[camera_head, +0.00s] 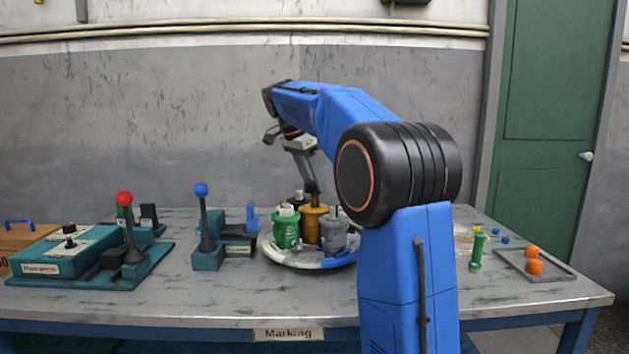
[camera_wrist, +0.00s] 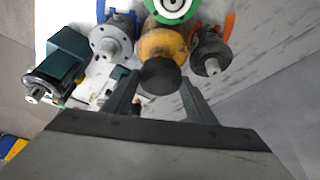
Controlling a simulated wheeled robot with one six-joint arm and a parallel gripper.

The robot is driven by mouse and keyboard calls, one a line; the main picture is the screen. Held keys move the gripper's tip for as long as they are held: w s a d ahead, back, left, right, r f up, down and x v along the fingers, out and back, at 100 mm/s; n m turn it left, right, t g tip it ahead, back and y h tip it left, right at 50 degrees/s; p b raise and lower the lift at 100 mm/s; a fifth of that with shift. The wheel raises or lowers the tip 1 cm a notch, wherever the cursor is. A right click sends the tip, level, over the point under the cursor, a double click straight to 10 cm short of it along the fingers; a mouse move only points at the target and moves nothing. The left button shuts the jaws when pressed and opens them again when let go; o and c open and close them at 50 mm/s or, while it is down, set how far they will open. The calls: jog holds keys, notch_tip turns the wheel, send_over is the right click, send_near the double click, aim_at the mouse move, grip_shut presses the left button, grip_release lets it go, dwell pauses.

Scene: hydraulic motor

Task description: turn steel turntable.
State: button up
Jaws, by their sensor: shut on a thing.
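The turntable (camera_head: 290,259) is a round disc with white and dark areas on the table, right of the middle levers. A green motor (camera_head: 286,232), a grey motor (camera_head: 334,236) and a yellow-bronze post (camera_head: 313,226) stand on it. My gripper (camera_head: 312,190) points down over the disc's middle. In the wrist view, my gripper (camera_wrist: 160,82) has one finger on each side of a dark round knob (camera_wrist: 160,76) in front of a yellow part (camera_wrist: 164,45), and is shut on this knob. My arm hides the disc's right edge.
A red-knobbed lever (camera_head: 125,198) with a teal control box (camera_head: 68,250) and a blue-knobbed lever (camera_head: 201,190) stand to the left. A green cylinder (camera_head: 477,250) and a tray (camera_head: 560,273) with orange pieces lie right. The front table strip is clear.

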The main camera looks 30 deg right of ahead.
jog(key=shift+w+m+g, duration=0.1)
jog(key=shift+m+g, duration=0.35)
jog(key=shift+m, duration=0.8)
jog(key=shift+w+m+g, duration=0.1)
jog(key=shift+m+g, duration=0.35)
jog(key=shift+m, duration=0.8)
jog(key=shift+m+y, duration=0.3)
jog(key=shift+m, duration=0.2)
jog(key=o, duration=1.5)
jog(key=shift+r, duration=0.1)
